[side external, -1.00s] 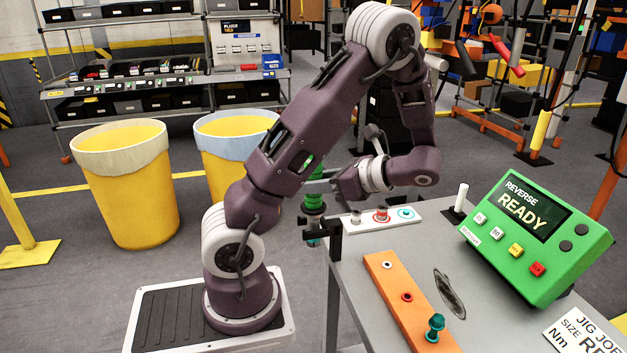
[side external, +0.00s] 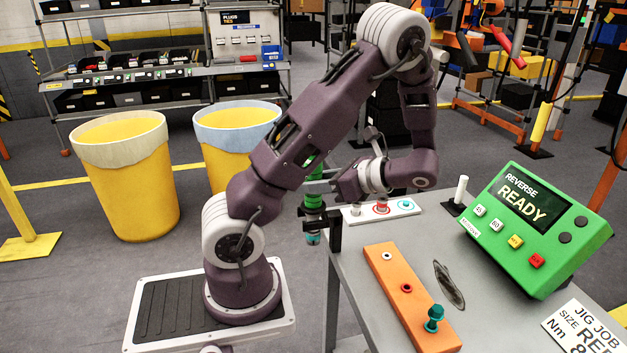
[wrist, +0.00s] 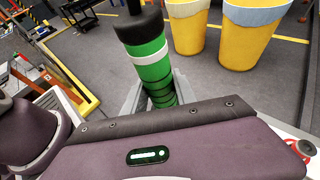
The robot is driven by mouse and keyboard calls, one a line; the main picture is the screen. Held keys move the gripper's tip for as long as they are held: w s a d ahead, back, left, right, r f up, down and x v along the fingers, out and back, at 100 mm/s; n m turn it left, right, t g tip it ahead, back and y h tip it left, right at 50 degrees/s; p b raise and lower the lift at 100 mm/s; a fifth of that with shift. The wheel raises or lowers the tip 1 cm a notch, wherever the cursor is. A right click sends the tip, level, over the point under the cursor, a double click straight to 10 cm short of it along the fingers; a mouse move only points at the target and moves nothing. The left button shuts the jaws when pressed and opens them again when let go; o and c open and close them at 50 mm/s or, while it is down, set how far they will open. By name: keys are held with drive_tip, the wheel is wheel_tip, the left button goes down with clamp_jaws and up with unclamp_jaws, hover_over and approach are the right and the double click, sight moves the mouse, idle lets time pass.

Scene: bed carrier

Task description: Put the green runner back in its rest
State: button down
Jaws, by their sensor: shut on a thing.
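The green runner (side external: 313,201) is an upright green cylinder with dark bands and a teal tip, just off the table's far left corner. My gripper (side external: 320,184) is shut on its body. The wrist view shows the runner (wrist: 151,62) with a white band and black collar, between my grey fingers (wrist: 160,100). The rest appears to be the black bracket (side external: 335,234) clamped at that corner. The runner's lower part is at the bracket's left side; I cannot tell whether it is seated or only beside it.
A green console (side external: 540,235) reading "REVERSE READY" stands right. Yellow bins (side external: 130,195) stand on the floor left.

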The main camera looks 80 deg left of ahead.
drive_tip(key=shift+f, duration=0.55)
drive_tip(key=c, duration=0.9)
unclamp_jaws()
drive_tip(key=v, duration=0.7)
drive_tip(key=s+d+r+n+t+h, duration=0.2)
drive_tip(key=d+r+n+t+h, duration=0.1)
drive_tip(key=d+t, duration=0.2)
drive_tip(key=s+d+r+n+t+h, duration=0.2)
drive_tip(key=d+t, duration=0.3)
drive_tip(key=d, duration=0.3)
drive_tip(key=s+d+r+n+t+h, duration=0.3)
drive_tip(key=d+n+t+h, duration=0.1)
drive_tip(key=d, duration=0.3)
drive_tip(key=shift+r+t, duration=0.3)
drive_tip(key=shift+t, duration=0.2)
